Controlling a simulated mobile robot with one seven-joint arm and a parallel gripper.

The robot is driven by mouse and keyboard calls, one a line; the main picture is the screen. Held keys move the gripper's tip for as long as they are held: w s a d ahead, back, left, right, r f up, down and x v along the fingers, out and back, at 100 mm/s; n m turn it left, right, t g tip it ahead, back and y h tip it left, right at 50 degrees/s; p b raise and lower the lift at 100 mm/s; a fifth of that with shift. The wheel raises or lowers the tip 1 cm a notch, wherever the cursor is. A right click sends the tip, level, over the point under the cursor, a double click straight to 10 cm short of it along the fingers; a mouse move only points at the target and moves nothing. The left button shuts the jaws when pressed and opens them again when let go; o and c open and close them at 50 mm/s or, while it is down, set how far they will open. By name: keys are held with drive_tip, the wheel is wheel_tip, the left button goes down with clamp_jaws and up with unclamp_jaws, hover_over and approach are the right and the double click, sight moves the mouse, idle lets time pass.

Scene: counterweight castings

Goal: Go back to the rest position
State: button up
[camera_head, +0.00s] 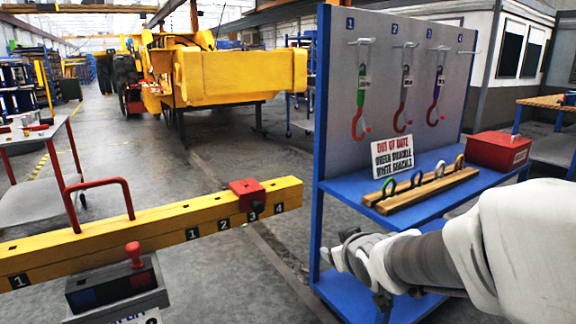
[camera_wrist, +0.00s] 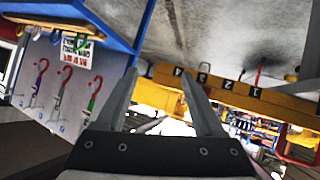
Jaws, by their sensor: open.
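My arm reaches in from the right of the head view, with my gripper (camera_head: 332,260) in front of the blue rack's left side. In the wrist view my gripper (camera_wrist: 158,78) shows two grey fingers spread apart with nothing between them. That view is turned over. The yellow beam (camera_head: 165,232) with number marks stands left of my gripper, apart from it. A red block (camera_head: 247,193) sits on the beam near marks 2 and 3.
The blue rack (camera_head: 322,130) holds hanging hooks, an out-of-date sign (camera_head: 392,156), a wooden strip (camera_head: 425,192) with several shackles, and a red box (camera_head: 498,151). A control box (camera_head: 115,287) with a red lever stands before the beam. Floor between beam and rack is clear.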

drive_tip(key=s+d+r+m+g+h, duration=0.1)
drive_tip(key=s+d+m+g, duration=0.15)
drive_tip(key=s, duration=0.95)
drive_tip(key=s+d+r+m+g, duration=0.1)
drive_tip(key=s+m+g, duration=0.15)
drive_tip(key=s, duration=0.95)
wheel_tip(320, 180, up, 21)
drive_tip(key=n+g+p, duration=0.1)
drive_tip(key=p, duration=2)
drive_tip(key=shift+w+a, duration=0.1)
drive_tip(key=shift+a, duration=0.15)
